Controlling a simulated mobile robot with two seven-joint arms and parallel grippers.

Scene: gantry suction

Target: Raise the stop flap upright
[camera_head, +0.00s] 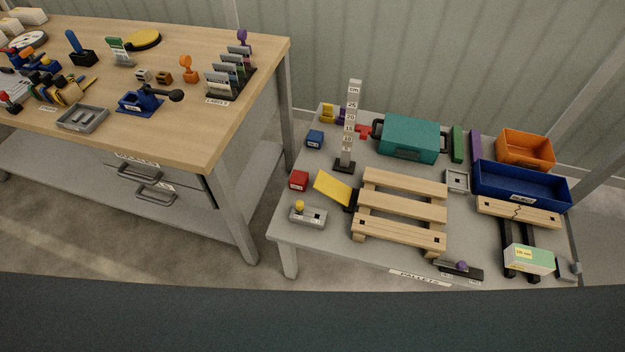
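The yellow plate (332,188), which looks like the stop flap, is at the left side of the wooden pallet (403,212) on the low grey table. It lies tilted, not upright, and slopes away to the left from a small dark bracket (352,200) beside the pallet. Whether a hinge joins them is too small to tell. Neither of my grippers is in view, so nothing of mine is seen touching the flap.
A red block (299,180) and a grey box with a yellow knob (307,215) sit close left of the flap. A height scale post (348,130) stands behind it. A teal case (409,139) and blue bin (521,186) are farther right. A wooden workbench (190,120) stands left.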

